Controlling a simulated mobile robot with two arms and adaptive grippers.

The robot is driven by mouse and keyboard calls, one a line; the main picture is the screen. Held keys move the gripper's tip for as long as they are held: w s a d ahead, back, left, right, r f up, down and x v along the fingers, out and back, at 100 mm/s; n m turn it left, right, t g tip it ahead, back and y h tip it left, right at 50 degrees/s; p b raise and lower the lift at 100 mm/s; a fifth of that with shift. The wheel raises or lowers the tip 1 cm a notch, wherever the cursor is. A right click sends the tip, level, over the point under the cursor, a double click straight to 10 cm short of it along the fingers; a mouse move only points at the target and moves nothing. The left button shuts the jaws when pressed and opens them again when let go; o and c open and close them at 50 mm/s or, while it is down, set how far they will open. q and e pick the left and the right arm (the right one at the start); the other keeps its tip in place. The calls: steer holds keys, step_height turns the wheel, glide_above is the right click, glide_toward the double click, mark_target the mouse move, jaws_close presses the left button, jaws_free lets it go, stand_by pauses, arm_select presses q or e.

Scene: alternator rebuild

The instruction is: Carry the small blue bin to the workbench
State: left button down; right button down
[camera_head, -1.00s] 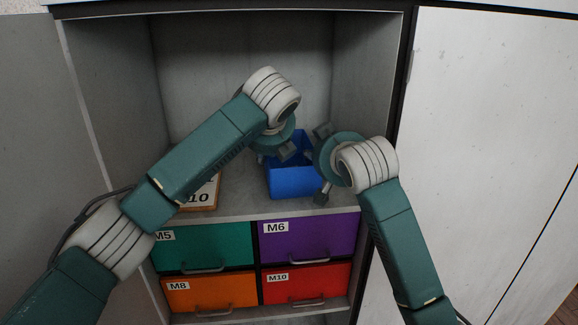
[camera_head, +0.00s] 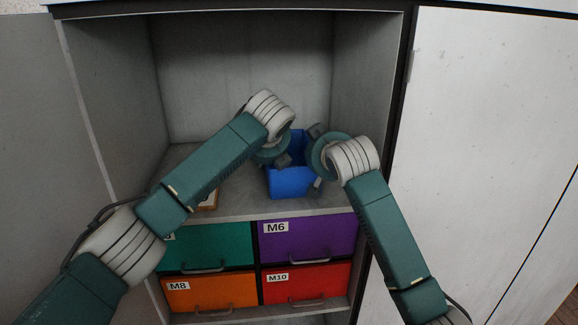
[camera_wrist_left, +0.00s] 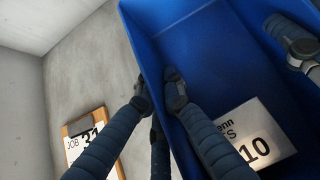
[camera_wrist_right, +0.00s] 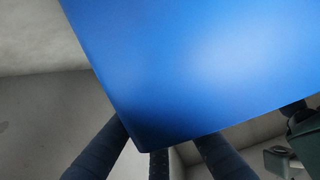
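The small blue bin (camera_head: 290,182) stands on the cabinet shelf. In the left wrist view the bin (camera_wrist_left: 185,18) is seen from above, with a white label reading 10 (camera_wrist_left: 240,135) inside. My left gripper (camera_head: 283,158) is at its left wall. In the left wrist view (camera_wrist_left: 158,92), one finger is inside and the others outside, closed against that wall. My right gripper (camera_head: 317,158) is at the bin's right side. In the right wrist view the bin (camera_wrist_right: 200,60) hides its fingertips, so its grip cannot be told.
A wooden board with a job card (camera_wrist_left: 85,135) lies on the shelf left of the bin, mostly behind my left arm. Drawers (camera_head: 308,238) sit below the shelf. The cabinet's side walls (camera_head: 370,90) bound the space; above the bin is free room.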

arm_select(q)
steer(key=shift+r, duration=0.2)
arm_select(e)
steer(key=shift+r, duration=0.2)
